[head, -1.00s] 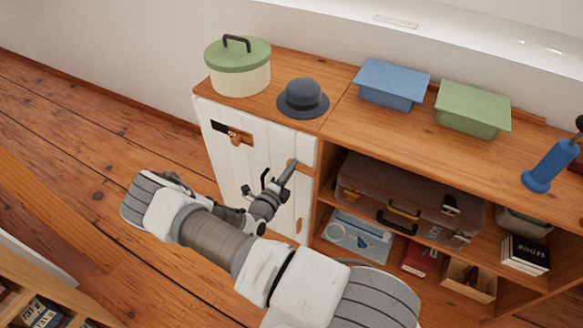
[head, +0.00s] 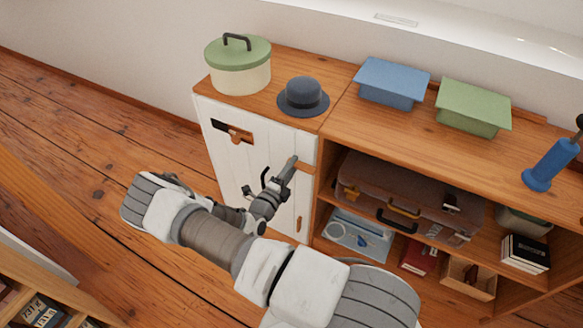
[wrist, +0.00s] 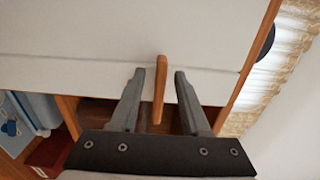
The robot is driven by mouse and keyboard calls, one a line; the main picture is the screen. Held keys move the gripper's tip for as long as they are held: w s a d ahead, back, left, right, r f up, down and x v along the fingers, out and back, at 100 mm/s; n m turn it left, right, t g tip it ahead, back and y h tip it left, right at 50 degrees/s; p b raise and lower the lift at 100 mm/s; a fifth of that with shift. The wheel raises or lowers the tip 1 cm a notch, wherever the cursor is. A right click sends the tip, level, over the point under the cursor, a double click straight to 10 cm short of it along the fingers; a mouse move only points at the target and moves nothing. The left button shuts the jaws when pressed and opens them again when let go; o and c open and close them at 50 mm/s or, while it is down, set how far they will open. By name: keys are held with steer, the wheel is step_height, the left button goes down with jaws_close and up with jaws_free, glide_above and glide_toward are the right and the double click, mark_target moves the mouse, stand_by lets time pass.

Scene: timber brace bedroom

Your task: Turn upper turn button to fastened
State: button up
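The upper turn button is a small orange wooden bar (head: 304,168) at the right edge of the white cabinet door (head: 232,165). It lies nearly level, running from the door's edge toward the frame. My gripper (head: 291,163) is at its left end in the head view and partly hides it. In the wrist view the turn button (wrist: 160,88) stands between the two fingers of my gripper (wrist: 159,75). The fingers are open, with a visible gap on each side of the bar. A lower turn button (head: 299,224) sits upright lower on the same door edge.
A green-lidded tin (head: 240,78) and a dark hat (head: 303,98) stand on top. Open shelves right of the door hold a brown suitcase (head: 365,190). The floor left of the cabinet is clear.

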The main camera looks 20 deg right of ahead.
steer(key=p+v, duration=0.2)
steer(key=v, duration=1.5)
steer(key=shift+a, duration=0.2)
steer(key=shift+s, duration=0.1)
